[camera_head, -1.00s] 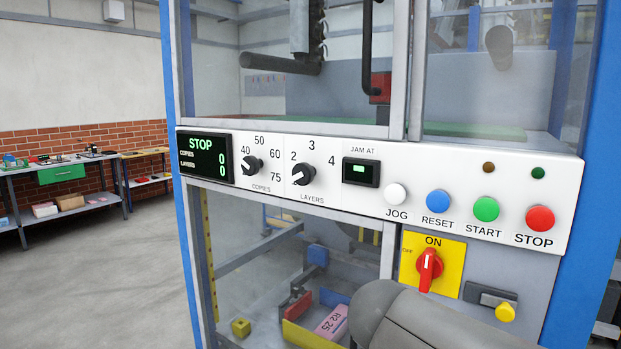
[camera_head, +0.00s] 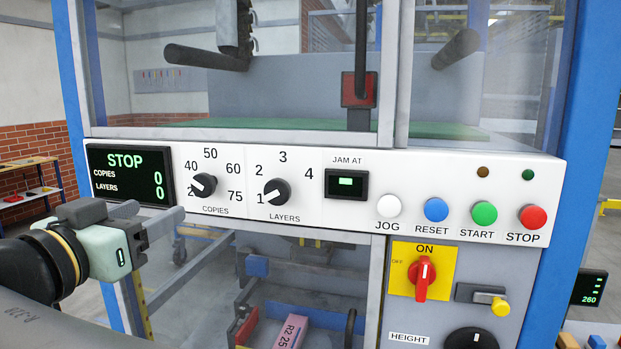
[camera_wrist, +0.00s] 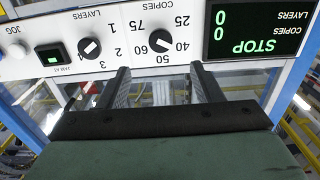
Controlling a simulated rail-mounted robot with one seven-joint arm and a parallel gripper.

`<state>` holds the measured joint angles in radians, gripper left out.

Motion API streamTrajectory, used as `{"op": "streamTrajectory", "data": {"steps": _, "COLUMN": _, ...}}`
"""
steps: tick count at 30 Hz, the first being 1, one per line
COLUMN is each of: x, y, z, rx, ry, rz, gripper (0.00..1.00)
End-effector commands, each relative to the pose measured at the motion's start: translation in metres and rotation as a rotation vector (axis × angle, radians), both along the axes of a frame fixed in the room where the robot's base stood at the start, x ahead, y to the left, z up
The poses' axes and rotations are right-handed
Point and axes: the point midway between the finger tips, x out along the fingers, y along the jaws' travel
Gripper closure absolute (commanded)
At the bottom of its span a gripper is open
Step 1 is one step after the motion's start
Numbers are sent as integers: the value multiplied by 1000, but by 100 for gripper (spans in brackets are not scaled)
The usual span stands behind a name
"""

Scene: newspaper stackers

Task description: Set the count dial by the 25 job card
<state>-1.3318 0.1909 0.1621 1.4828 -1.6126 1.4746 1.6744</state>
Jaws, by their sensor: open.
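The COPIES dial (camera_head: 202,185) is a black knob on the white panel (camera_head: 330,210), ringed by numbers from 25 to 75. Its white mark points to the left side, near 25 and 40; I cannot tell exactly where. It also shows upside down in the wrist view (camera_wrist: 160,40). My gripper (camera_head: 135,219) is open and empty, left of and below the dial in the head view, partly covering the 25. In the wrist view its fingers (camera_wrist: 158,72) are spread apart below the dial. A pink piece marked "R2 25" (camera_head: 291,331) lies behind the lower window.
The display (camera_head: 130,173) reads STOP, copies 0, layers 0. The LAYERS dial (camera_head: 277,192) stands right of the COPIES dial. JOG (camera_head: 388,206), RESET (camera_head: 436,209), START (camera_head: 484,213) and STOP (camera_head: 533,217) buttons and a red ON switch (camera_head: 422,278) are farther right.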

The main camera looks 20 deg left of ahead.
Motion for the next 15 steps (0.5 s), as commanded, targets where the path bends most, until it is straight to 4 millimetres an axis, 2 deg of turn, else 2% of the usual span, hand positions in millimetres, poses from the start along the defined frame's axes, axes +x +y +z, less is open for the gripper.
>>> {"op": "streamTrajectory", "data": {"steps": 1, "x": 13, "y": -1, "z": 3, "rx": -3, "ry": 0, "rz": -4, "gripper": 40}}
{"op": "streamTrajectory", "data": {"steps": 6, "x": 51, "y": 0, "z": 3, "rx": -4, "ry": 1, "rz": -4, "gripper": 40}}
{"op": "streamTrajectory", "data": {"steps": 15, "x": 105, "y": 2, "z": 2, "rx": -4, "ry": 1, "rz": -2, "gripper": 40}}
